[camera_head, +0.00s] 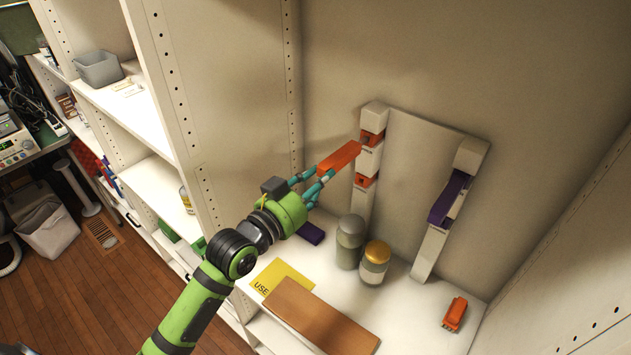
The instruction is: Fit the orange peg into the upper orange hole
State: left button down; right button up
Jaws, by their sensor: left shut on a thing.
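My left gripper (321,177) is shut on the orange peg (340,157), a long block held in the air and tilted up to the right. The peg's far end is close to the upper orange hole (367,140) on the left white post. I cannot tell whether the peg touches the hole. The lower orange hole (363,181) shows below it on the same post. My right gripper is not in view.
A purple piece (447,200) sits on the right post. Below stand a grey-green canister (349,243) and a gold-lidded jar (375,262). A purple block (310,233), yellow sign (283,276), brown board (320,318) and small orange object (455,313) lie on the shelf.

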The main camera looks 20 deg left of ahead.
pick_arm(q)
jog(key=shift+x, duration=1.8)
jog(key=c, duration=0.7)
grip_release()
jog(key=shift+w+f, duration=0.1)
jog(key=shift+f, duration=0.05)
jog(key=shift+s+a, duration=0.2)
jog(key=shift+s, duration=0.45)
jog(key=p+v, duration=0.1)
jog(key=v, duration=0.2)
jog(key=shift+s+a, duration=0.15)
jog(key=shift+s, duration=0.2)
